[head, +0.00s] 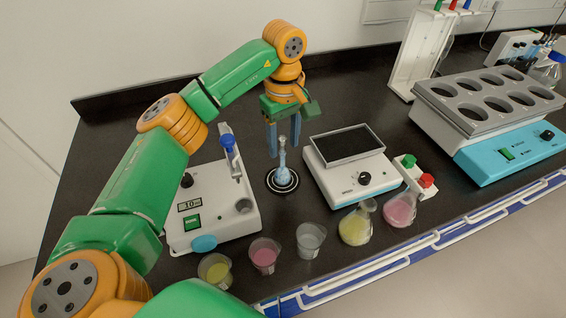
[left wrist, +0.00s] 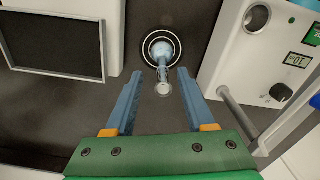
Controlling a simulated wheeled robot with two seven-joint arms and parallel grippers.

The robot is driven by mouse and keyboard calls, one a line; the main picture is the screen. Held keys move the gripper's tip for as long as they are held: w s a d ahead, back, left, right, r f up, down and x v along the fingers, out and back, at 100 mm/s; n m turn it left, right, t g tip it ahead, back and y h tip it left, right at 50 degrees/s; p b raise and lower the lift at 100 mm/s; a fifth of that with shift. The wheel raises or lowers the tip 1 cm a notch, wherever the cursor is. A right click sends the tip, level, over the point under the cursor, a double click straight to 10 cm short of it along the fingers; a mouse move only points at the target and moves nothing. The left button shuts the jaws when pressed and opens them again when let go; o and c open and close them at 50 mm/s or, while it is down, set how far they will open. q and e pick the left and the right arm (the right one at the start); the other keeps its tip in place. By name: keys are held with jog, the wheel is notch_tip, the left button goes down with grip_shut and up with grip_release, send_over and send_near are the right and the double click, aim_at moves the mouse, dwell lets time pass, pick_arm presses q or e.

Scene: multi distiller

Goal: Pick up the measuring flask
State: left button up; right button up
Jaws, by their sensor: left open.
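The measuring flask (head: 283,173) stands upright on a round black-and-white ringed spot on the dark bench, between two white devices. It has a blue-tinted bulb and a narrow clear neck. In the left wrist view the flask (left wrist: 164,52) shows with its neck pointing down the picture toward the gap between my fingers. My left gripper (head: 283,137) is open, with its blue fingers pointing down behind and around the upper neck in the head view. In the left wrist view the fingers (left wrist: 160,85) lie either side of the neck, apart from it. My right gripper is not seen.
A white device with a stirrer post (head: 215,205) stands close left of the flask. A white device with a dark plate (head: 352,180) stands close right. Beakers (head: 264,256) and conical flasks (head: 356,226) line the front edge. A multi-hole bath (head: 490,120) is at right.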

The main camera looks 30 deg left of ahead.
aim_at(282, 166)
pick_arm(q)
jog(key=f, duration=0.4)
jog(key=shift+s+a+f+p, duration=0.1)
jog(key=shift+s+p, duration=0.1)
jog(key=shift+p, duration=0.2)
grip_shut()
dwell(0.9)
